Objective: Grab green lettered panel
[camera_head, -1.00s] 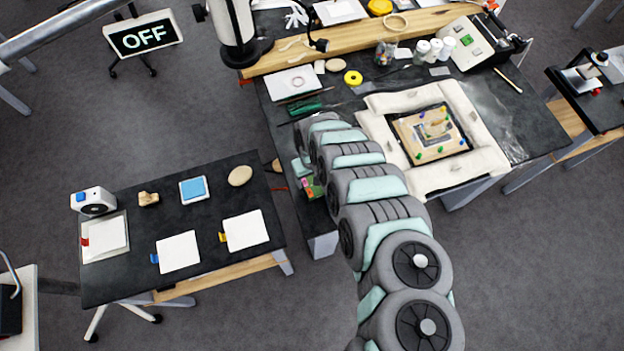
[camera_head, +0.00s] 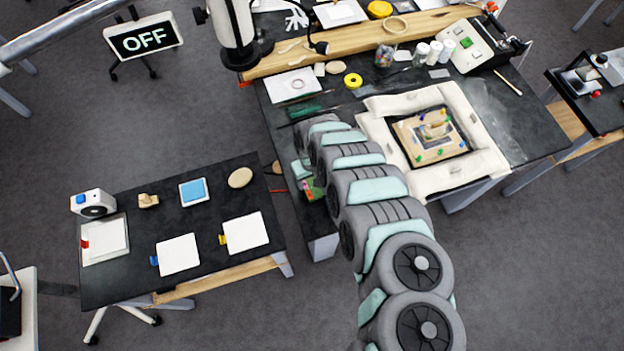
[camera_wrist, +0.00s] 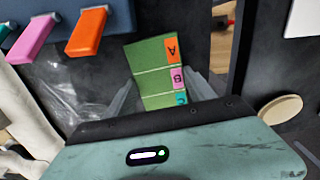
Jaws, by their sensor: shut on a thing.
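The green lettered panel (camera_wrist: 149,59) shows in the wrist view, with an orange tab A, a pink tab B and a teal tab C along its right side. My gripper (camera_wrist: 157,95) is shut on the panel, with one pale finger at each side of it. The panel's lower end is hidden behind my gripper's body. In the head view my arm hides the gripper, and a small green and pink patch (camera_head: 313,189) shows beside the arm at the dark bench's left edge.
In the wrist view a pink handle (camera_wrist: 33,38) and an orange handle (camera_wrist: 87,32) lie at upper left, near clear plastic. In the head view a padded frame (camera_head: 470,170) lies on the bench, and a side table (camera_head: 200,215) with white cards stands left.

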